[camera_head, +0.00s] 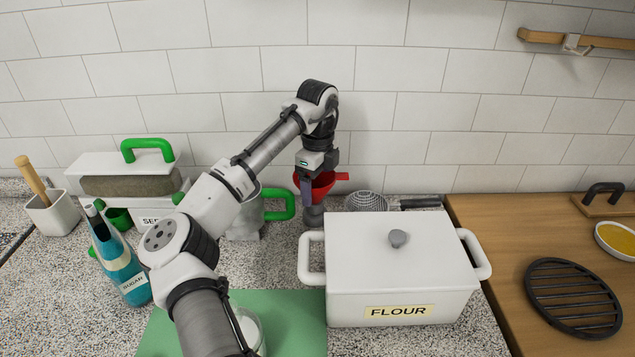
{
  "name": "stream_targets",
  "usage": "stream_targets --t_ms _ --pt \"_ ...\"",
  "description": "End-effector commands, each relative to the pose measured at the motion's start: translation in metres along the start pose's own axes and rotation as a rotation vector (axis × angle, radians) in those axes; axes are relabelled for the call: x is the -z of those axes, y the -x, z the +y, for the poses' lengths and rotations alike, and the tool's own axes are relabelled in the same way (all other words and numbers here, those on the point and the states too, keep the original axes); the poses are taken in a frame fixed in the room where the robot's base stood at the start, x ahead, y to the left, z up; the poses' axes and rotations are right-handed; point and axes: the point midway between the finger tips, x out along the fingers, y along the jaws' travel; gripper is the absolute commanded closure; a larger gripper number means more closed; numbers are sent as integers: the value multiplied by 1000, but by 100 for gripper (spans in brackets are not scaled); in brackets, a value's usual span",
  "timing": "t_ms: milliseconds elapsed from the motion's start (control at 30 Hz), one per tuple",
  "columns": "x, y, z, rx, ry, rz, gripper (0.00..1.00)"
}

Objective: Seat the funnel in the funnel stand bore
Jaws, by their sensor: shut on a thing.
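The red funnel (322,187) is at the back of the counter, near the tiled wall, with a red tab sticking out to the right. My gripper (308,184) points down at it and is shut on it, partly covering its left side. A dark grey rounded piece (313,215) shows directly below the funnel; it may be the funnel stand, but I cannot tell for sure. Its lower part is hidden behind the flour box's left handle. No bore is visible, and I cannot tell whether the funnel touches the grey piece.
A white flour box (397,268) stands close in front on the right. A grey mesh strainer (366,201) lies behind it. A green-handled container (246,222) stands left of the funnel. A blue sugar bottle (121,262) and green mat (298,318) are nearer.

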Motion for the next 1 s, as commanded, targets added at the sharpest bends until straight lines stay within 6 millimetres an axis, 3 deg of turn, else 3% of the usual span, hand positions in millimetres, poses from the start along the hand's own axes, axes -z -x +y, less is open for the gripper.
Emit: stream_targets --t_ms 133,167,300,667,767,1000 --pt "0 0 0 0 0 0 44" --pt "0 0 0 0 0 0 18" --pt "0 0 0 0 0 0 0" --pt "0 9 -1 2 0 -1 0" --pt "0 24 -1 4 0 -1 0" --pt "-1 81 0 1 2 -6 0"
